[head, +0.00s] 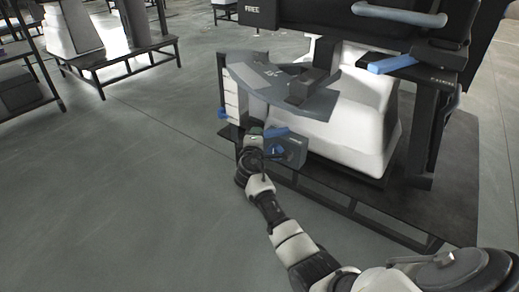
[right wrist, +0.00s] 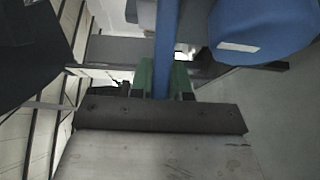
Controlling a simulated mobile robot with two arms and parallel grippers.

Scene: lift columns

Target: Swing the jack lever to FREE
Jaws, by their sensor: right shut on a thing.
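In the head view a blue lever (head: 275,132) is at the front left corner of the dark stand, against a grey-blue jack box (head: 291,149). My right gripper (head: 257,141) is at this lever, at the left end of the box. In the right wrist view a long blue bar (right wrist: 167,45) runs down between the green finger pads of my right gripper (right wrist: 164,80), which is shut on it. The fingertips are small and partly hidden in the head view. My left gripper is not in view.
A grey curved plate (head: 255,78) overhangs above my right gripper. A white block (head: 360,120) stands on the dark stand (head: 445,195). Another blue handle (head: 390,63) is higher up. A plate reading FREE (head: 250,9) is at the top.

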